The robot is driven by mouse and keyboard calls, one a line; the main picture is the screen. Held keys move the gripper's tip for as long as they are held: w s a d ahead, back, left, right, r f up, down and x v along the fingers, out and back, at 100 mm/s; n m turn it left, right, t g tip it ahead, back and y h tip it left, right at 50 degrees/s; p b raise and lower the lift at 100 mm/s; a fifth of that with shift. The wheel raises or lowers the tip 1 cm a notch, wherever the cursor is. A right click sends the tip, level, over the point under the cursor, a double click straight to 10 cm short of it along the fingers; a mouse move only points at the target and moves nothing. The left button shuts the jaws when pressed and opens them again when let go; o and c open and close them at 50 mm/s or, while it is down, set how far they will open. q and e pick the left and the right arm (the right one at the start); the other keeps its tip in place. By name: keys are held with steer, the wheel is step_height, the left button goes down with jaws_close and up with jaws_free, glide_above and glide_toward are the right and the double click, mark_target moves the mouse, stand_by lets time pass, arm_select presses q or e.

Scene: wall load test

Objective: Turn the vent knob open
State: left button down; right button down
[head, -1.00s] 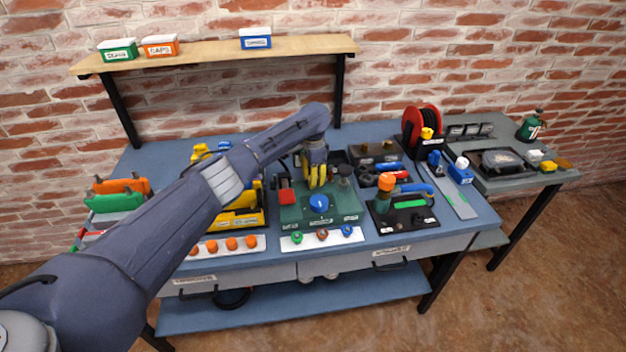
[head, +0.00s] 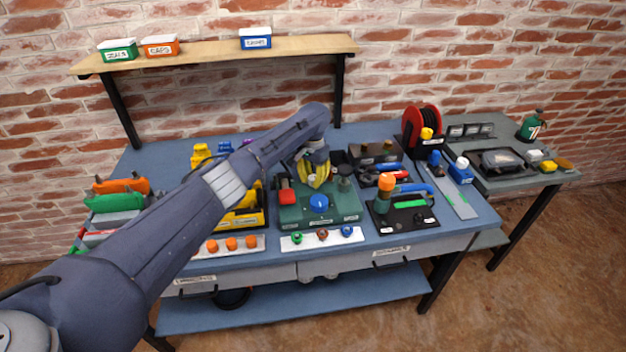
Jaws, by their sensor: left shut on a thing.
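My left gripper (head: 315,180) reaches down onto the green test panel (head: 290,217) at the middle of the bench. Its yellow fingers are shut at the back middle of the panel, on what appears to be the vent knob. The fingers hide the knob, so its angle cannot be read. A round blue knob (head: 319,203) stands in front of the fingers, apart from them. My right gripper is not in view.
A white strip (head: 334,237) with small coloured caps lies in front of the panel. A black plate (head: 408,218) with an orange-topped post (head: 386,182) stands to the right. A yellow tray (head: 243,219) is to the left, partly behind my arm.

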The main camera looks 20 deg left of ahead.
mark_target(313, 177)
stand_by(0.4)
arm_select(q)
steer(key=c, duration=1)
jaws_free()
steer(key=shift+r, duration=0.1)
step_height(313, 177, up, 12)
steer(key=shift+f, duration=0.1)
